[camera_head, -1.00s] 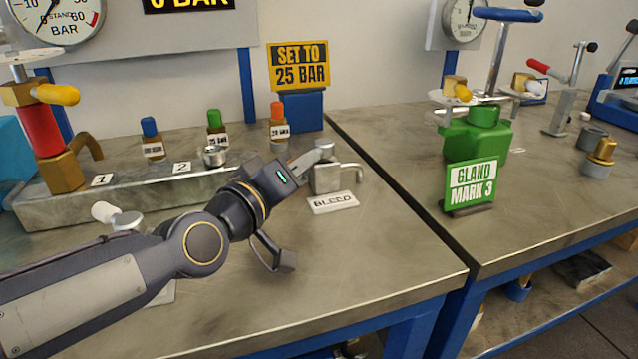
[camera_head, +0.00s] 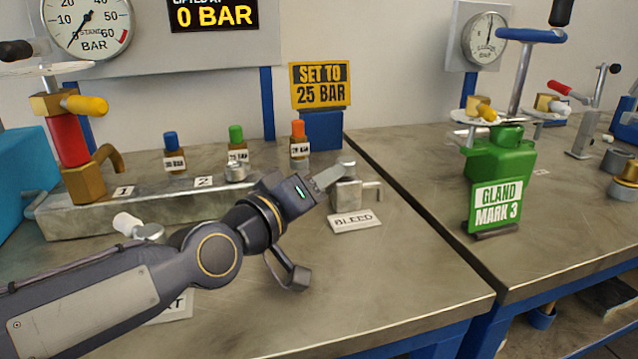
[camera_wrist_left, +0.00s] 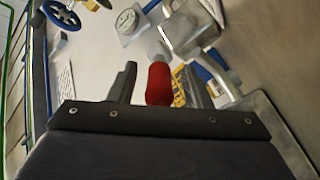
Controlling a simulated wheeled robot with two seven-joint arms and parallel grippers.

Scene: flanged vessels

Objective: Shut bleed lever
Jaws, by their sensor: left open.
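The bleed valve (camera_head: 346,194) is a small grey metal block with a side spout, standing on the left bench behind a white BLEED label (camera_head: 355,221). Its flat grey lever (camera_head: 330,175) slopes from the top of the block down to the left, towards my left gripper (camera_head: 312,187). In the left wrist view a red grip (camera_wrist_left: 158,83) stands between the two dark fingers (camera_wrist_left: 159,85), with a gap on the right; the fingers are open. The red grip is hidden behind the gripper in the head view. My right gripper is out of view.
A metal manifold (camera_head: 90,215) with a red and brass valve (camera_head: 70,140) stands at the left. Small bottles (camera_head: 237,145) and a SET TO 25 BAR sign (camera_head: 320,84) are behind. A green GLAND MARK 3 vessel (camera_head: 497,165) stands right.

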